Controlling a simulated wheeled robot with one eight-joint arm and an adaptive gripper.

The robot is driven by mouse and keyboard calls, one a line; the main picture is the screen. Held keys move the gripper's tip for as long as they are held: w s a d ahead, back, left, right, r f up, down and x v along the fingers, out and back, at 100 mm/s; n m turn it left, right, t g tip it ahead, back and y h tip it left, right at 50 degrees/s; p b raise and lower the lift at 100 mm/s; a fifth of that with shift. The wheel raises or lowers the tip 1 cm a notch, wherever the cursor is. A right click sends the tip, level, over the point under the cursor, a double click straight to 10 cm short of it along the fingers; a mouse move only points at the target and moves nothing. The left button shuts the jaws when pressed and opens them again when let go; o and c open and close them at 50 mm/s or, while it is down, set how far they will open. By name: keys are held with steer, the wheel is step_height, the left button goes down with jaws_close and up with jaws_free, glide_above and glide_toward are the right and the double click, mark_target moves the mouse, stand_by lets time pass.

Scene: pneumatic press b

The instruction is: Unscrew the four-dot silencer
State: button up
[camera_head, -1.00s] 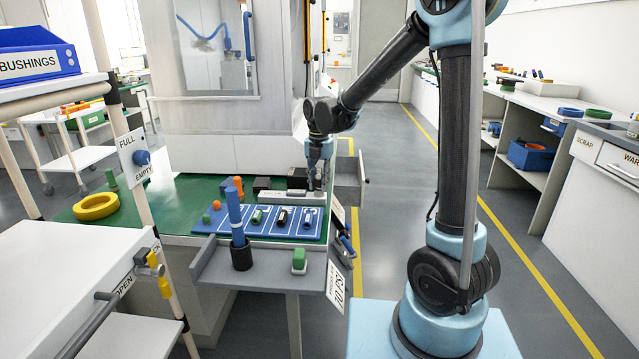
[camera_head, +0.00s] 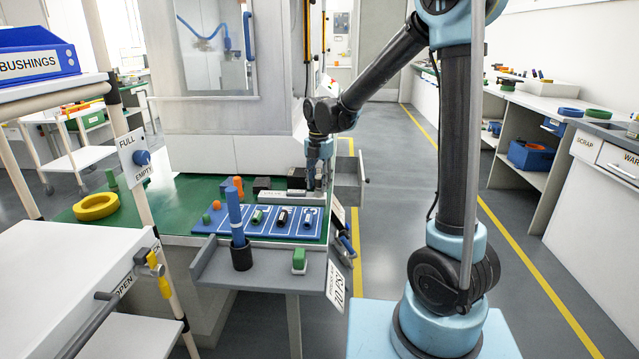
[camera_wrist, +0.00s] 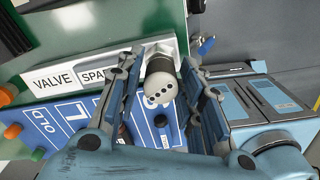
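The four-dot silencer (camera_wrist: 160,87) is a pale, rounded cylinder with dark dots on its end face and a darker collar behind. It is in the wrist view, between the two fingers of my gripper (camera_wrist: 166,65). The fingers stand close on both sides of it; I cannot tell whether they touch it. In the head view my gripper (camera_head: 319,180) points down at the right end of the valve block (camera_head: 294,196). The silencer is hidden there by the fingers.
A blue tray (camera_head: 232,224) with several small parts lies in front of the valve block. A dark cup (camera_head: 242,258) holding a blue stick and a green block (camera_head: 299,258) stand on the grey shelf. A yellow ring (camera_head: 96,206) lies on the green table at left.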

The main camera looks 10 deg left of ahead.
steer(key=shift+m, duration=0.8)
steer(key=shift+m, duration=0.8)
steer(key=shift+m, duration=0.9)
steer(key=shift+a+m, duration=0.1)
steer(key=shift+m, duration=0.8)
steer(key=shift+m, duration=0.8)
